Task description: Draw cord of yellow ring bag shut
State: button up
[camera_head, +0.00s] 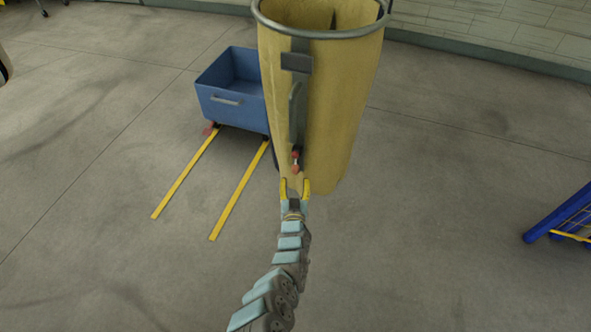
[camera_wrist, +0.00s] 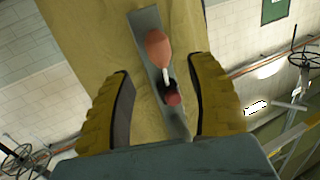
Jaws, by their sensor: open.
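The yellow bag (camera_head: 340,100) hangs upright with a grey metal ring (camera_head: 330,38) around its open mouth. A dark grey strip runs down its front, with a dark handle-like loop (camera_head: 295,112) on it. A small red-orange toggle (camera_head: 295,167) sits at the strip's lower part. In the wrist view the orange knob (camera_wrist: 158,48) joins a short white cord to a dark red piece (camera_wrist: 173,99) on the grey strip. My gripper (camera_head: 295,186) is open just below the toggle. In the wrist view its yellow fingers stand on either side of the cord, apart from it.
A blue bin (camera_head: 231,100) with a handle stands behind and left of the bag, by two yellow floor strips (camera_head: 185,172). A blue frame (camera_head: 565,212) is at the right edge. The floor between is clear.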

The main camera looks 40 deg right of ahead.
aim_at(295, 172)
jog(key=shift+b+x, duration=1.7)
jog(key=shift+x, duration=0.95)
jog(key=shift+b+x, duration=0.45)
jog(key=shift+x, duration=0.35)
